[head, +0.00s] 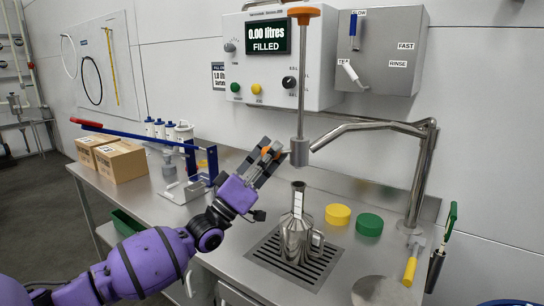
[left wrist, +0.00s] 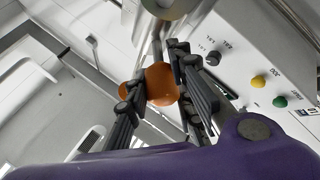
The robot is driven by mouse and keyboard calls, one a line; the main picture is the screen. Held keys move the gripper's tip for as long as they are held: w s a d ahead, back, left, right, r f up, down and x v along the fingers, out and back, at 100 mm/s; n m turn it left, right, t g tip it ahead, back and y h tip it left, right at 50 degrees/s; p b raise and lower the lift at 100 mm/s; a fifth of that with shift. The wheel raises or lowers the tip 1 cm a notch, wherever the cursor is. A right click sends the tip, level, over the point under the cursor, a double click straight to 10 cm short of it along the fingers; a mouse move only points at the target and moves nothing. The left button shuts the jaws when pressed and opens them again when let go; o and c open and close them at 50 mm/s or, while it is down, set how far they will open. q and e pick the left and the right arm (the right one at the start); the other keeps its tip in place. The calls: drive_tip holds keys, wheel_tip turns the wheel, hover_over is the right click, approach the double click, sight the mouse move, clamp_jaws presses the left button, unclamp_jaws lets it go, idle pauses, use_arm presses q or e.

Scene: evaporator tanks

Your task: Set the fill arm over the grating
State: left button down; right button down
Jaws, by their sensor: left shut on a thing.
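The steel fill arm (head: 375,127) reaches left from its post at the right of the bench. Its end appears to meet a grey cylindrical head (head: 299,152) with a tall rod and orange top handle (head: 303,14). My left gripper (head: 268,152) is shut on an orange knob (left wrist: 162,84) beside the head. The left wrist view shows the knob between both fingers. A steel jug (head: 297,230) stands upright on the slotted grating (head: 262,257). In the picture the head is above the jug, apart from it; exact alignment in depth is unclear.
Yellow (head: 338,214) and green (head: 370,224) lids lie right of the jug. A blue lever device (head: 190,160) and cardboard boxes (head: 120,160) stand at left. The wall panel display (head: 268,39) reads "0.00 litres FILLED". A yellow-handled tool (head: 411,268) lies at right.

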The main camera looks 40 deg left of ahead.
use_arm(q)
drive_tip(key=shift+a+r, duration=0.25)
drive_tip(key=shift+r, duration=0.2)
drive_tip(key=c, duration=1.9)
unclamp_jaws()
drive_tip(key=shift+o, duration=1.4)
drive_tip(key=shift+w+a+f, duration=0.1)
drive_tip(key=shift+f, duration=0.25)
drive_tip(key=v, duration=1.2)
use_arm(e)
drive_tip(key=shift+w+a, duration=0.1)
drive_tip(key=shift+w, duration=0.15)
use_arm(q)
drive_tip(key=shift+r, duration=0.1)
